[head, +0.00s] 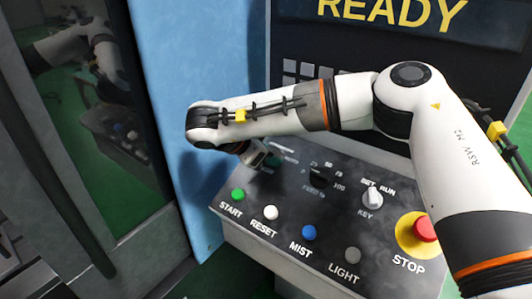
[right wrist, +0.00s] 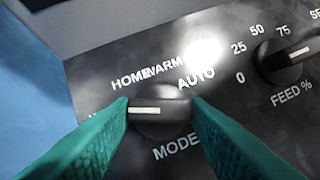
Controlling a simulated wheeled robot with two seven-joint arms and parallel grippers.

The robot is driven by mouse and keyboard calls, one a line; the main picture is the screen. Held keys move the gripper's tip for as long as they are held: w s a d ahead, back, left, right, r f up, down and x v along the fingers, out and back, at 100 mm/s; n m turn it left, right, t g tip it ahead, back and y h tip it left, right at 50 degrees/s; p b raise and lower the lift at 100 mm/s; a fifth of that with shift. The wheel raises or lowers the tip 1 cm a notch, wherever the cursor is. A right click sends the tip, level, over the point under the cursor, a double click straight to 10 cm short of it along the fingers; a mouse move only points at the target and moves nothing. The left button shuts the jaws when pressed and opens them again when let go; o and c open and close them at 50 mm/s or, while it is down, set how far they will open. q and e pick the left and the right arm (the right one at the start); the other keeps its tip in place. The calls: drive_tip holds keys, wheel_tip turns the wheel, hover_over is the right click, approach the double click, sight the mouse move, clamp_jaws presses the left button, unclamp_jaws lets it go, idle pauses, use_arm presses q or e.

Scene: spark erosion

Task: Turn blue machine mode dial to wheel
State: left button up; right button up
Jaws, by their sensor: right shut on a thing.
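The black mode dial (right wrist: 172,112) sits on the dark control panel above the label MODE in the right wrist view. Its white mark lies level and points left, toward a label mostly covered by a finger. The labels HOME, WARM and AUTO show above the dial. My right gripper (right wrist: 160,104) has its green fingers on both sides of the dial and is shut on it. In the head view my right gripper (head: 268,158) reaches down to the panel's upper left, and the dial is hidden there. My left gripper is not in view.
The feed dial (head: 320,176) is right of the mode dial, then the key switch (head: 372,198) and red stop button (head: 425,229). START (head: 238,195), RESET (head: 271,213), MIST (head: 309,232) and LIGHT (head: 352,255) buttons line the front. The blue machine wall (head: 200,60) rises at left.

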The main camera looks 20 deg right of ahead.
drive_tip(key=o, duration=0.9)
drive_tip(key=shift+o, duration=0.2)
drive_tip(key=b+v, duration=0.2)
drive_tip(key=v, duration=1)
drive_tip(key=shift+b, duration=0.4)
drive_tip(key=shift+f, duration=0.15)
